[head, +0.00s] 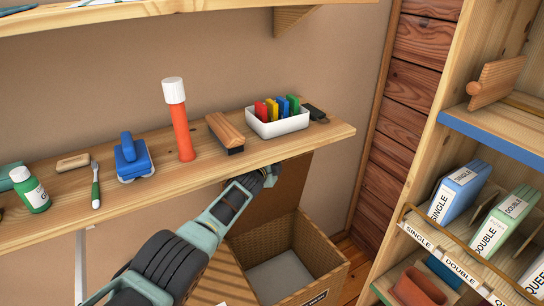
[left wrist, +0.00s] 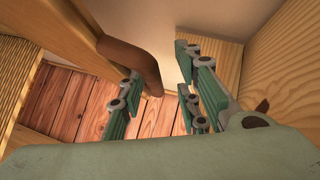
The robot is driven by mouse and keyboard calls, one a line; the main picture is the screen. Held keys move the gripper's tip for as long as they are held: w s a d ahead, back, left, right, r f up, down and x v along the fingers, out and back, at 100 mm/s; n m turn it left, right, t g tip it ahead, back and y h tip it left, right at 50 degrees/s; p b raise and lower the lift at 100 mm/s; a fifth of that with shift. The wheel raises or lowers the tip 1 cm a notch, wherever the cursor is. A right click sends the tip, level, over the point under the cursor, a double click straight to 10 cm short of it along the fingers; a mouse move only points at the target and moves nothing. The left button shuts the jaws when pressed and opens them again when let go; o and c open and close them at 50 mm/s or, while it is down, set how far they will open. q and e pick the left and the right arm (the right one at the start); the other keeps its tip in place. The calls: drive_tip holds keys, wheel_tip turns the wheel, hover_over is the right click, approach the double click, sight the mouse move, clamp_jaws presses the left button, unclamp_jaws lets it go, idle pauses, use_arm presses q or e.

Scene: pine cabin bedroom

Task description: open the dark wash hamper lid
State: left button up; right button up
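The woven hamper (head: 325,272) stands below the shelf at bottom centre in the head view, its label partly cut off by the frame's bottom edge. Its dark brown lid (head: 292,182) is raised, standing up at the back near the wall. The opening shows a grey inside. My left gripper (head: 270,174) is by the raised lid, just under the shelf edge. A dark brown edge (left wrist: 128,58), probably the lid, shows close to the left finger; contact is unclear. My right gripper is out of view.
A shelf (head: 70,222) just above my left gripper carries a white tray (head: 278,126), an orange bottle (head: 181,135), a blue brush (head: 133,155) and other small things. A striped surface (head: 215,283) lies left of the hamper. A bookcase (head: 425,170) stands at right.

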use_arm(q)
drive_tip(key=shift+a+f, duration=0.2)
drive_tip(key=shift+a+r, duration=0.3)
drive_tip(key=shift+a, duration=0.05)
drive_tip(key=s+a, duration=0.3)
drive_tip(key=s, duration=0.9)
drive_tip(key=shift+s+a, duration=0.2)
idle(0.5)
